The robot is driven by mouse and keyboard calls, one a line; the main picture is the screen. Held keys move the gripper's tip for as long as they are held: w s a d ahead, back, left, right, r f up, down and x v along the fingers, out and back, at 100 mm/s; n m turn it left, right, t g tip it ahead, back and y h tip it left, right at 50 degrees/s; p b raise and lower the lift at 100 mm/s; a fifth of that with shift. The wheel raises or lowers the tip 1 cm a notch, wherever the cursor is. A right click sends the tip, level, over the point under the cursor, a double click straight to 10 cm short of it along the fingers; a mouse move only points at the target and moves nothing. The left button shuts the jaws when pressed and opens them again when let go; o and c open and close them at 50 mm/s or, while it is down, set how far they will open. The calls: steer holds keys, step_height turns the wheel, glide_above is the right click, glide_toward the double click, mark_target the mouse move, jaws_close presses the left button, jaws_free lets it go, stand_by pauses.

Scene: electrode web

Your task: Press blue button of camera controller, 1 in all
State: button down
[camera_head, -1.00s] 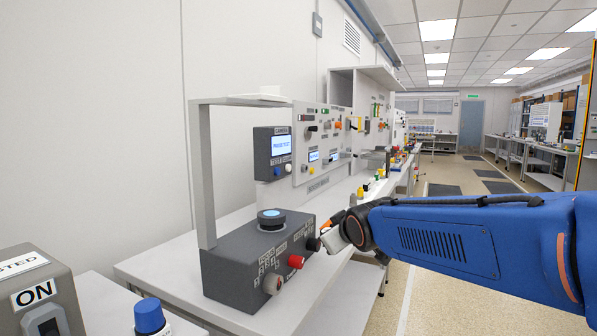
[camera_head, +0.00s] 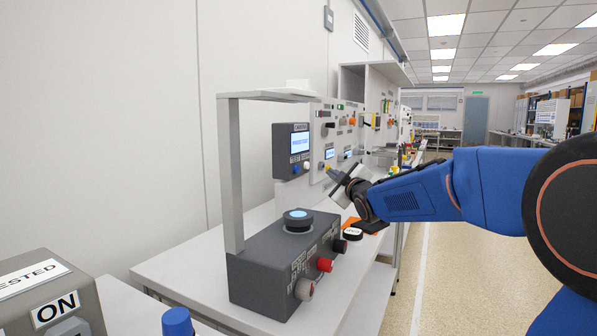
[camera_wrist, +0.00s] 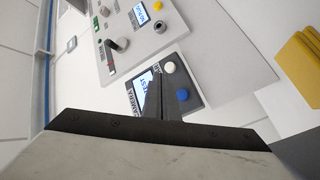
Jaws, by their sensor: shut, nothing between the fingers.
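The camera controller (camera_head: 281,155) is a dark box with a lit screen (camera_head: 300,141) on the upright panel. Its blue button (camera_head: 294,169) sits below the screen, left of a white button (camera_head: 306,165). In the wrist view the controller appears turned, with the blue button (camera_wrist: 182,94) just right of my fingertips and the white button (camera_wrist: 169,67) beyond them. My gripper (camera_head: 332,171) is shut and empty, right of the controller. In the wrist view my shut fingers (camera_wrist: 164,84) cover part of the controller's face; whether they touch it cannot be told.
A white post and shelf (camera_head: 232,165) rise left of the controller. More panels with switches (camera_head: 345,125) lie behind. The aisle at right is clear.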

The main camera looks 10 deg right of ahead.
mark_target(296, 169)
steer(key=shift+a, duration=0.1)
stand_by(0.3)
steer(key=w+a, duration=0.5)
steer(key=a, duration=0.2)
stand_by(0.4)
steer(key=shift+w+a, duration=0.1)
steer(key=shift+w, duration=0.05)
stand_by(1.8)
steer(key=shift+w+a, duration=0.15)
steer(key=shift+a, duration=0.1)
steer(key=shift+w+a, duration=0.25)
steer(key=shift+a, duration=0.05)
stand_by(0.9)
steer(key=shift+d, duration=0.1)
stand_by(0.3)
steer(key=shift+s+d, duration=0.5)
steer(key=shift+d, duration=0.05)
